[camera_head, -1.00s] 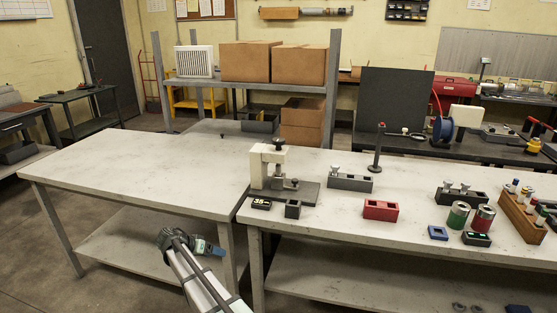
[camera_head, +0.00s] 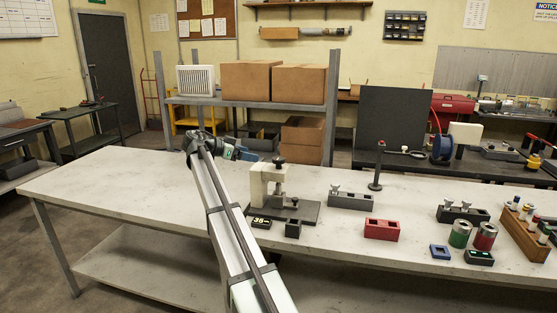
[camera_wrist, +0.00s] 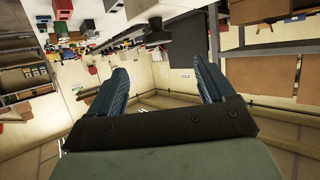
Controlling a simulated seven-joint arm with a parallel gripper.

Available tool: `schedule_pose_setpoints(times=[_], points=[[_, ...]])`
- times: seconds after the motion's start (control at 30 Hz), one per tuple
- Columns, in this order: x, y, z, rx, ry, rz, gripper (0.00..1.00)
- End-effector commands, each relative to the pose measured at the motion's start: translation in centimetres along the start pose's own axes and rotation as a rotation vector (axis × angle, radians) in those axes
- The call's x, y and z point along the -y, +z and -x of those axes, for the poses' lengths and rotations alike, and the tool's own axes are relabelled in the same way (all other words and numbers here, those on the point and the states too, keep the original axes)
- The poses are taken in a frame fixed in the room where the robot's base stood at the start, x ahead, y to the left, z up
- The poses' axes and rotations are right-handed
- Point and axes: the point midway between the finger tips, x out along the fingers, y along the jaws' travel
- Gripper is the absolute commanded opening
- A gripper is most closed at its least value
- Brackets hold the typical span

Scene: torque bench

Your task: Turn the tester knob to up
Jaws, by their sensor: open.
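The tester (camera_head: 257,186) is a white frame on a dark grey base on the bench, with a small display (camera_head: 261,222) in front that seems to read 35. A black knob (camera_head: 279,160) sits on top of it. My gripper (camera_head: 257,156) is just left of the tester, at about the height of its top, apart from the knob. In the wrist view, my gripper (camera_wrist: 154,78) has its two blue fingers spread with nothing between them. A dark knob-like shape (camera_wrist: 157,32) shows beyond the fingers, upside down. The knob's pointing direction cannot be told.
A small dark block (camera_head: 293,229) is close in front. The bench's left part is clear.

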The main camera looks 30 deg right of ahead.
Motion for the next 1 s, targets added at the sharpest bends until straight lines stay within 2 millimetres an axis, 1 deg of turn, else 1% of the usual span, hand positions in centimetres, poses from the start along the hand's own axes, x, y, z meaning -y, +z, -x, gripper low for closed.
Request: schedule_pose_setpoints(times=[0.03, 0.1, 0.27, 0.8, 1.0], points=[[-0.1, -0.6, -0.4, -0.002, 0.006, -0.005, 0.82], [-0.3, -1.0, -0.8, -0.004, 0.01, -0.008, 0.82], [-0.4, -1.0, -2.3, -0.005, 0.012, -0.008, 0.82], [-0.4, -1.0, -11.3, -0.003, 0.011, -0.007, 0.82], [-0.4, -0.9, -13.4, -0.004, 0.01, -0.007, 0.82]])
